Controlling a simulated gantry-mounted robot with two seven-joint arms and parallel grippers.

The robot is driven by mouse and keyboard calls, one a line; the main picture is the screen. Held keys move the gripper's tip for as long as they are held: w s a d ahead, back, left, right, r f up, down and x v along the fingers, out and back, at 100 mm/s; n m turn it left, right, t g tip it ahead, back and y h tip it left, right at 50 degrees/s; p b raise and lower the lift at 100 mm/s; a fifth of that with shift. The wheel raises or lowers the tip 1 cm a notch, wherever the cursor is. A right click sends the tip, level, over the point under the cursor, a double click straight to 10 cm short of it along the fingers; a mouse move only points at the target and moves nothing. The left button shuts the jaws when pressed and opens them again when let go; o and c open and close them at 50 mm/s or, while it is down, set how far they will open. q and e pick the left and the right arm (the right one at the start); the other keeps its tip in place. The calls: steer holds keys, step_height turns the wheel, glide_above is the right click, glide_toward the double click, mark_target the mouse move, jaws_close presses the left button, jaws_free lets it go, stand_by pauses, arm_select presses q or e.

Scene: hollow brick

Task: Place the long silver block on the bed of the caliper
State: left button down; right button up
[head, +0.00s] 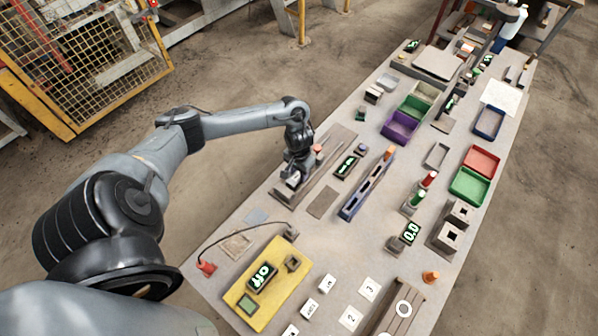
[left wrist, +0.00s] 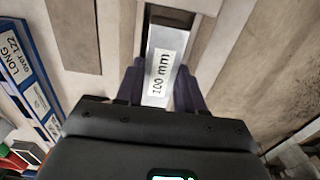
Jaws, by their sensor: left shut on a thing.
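The silver block (left wrist: 167,38) carries a "100 mm" label in the left wrist view. My left gripper (left wrist: 160,90) is shut on it, with a dark finger on each side. In the head view my left gripper (head: 292,181) is low over the near end of the long grey-brown caliper (head: 338,139). The block lies lengthwise along a pale channel of the caliper in the left wrist view. I cannot tell whether its underside touches the bed. My gripper and wrist hide part of the caliper in the head view. My right gripper is not in view.
A small green-lit display (head: 346,166) and a flat brown plate (head: 322,202) lie right of the caliper. Beyond them stands a long blue sorting tray (head: 350,209), labelled "LONG over 122" in the left wrist view (left wrist: 28,62). A yellow panel (head: 280,262) lies nearer.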

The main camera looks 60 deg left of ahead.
arm_select(q)
steer(key=c, duration=0.7)
jaws_free()
steer(key=shift+f, duration=0.1)
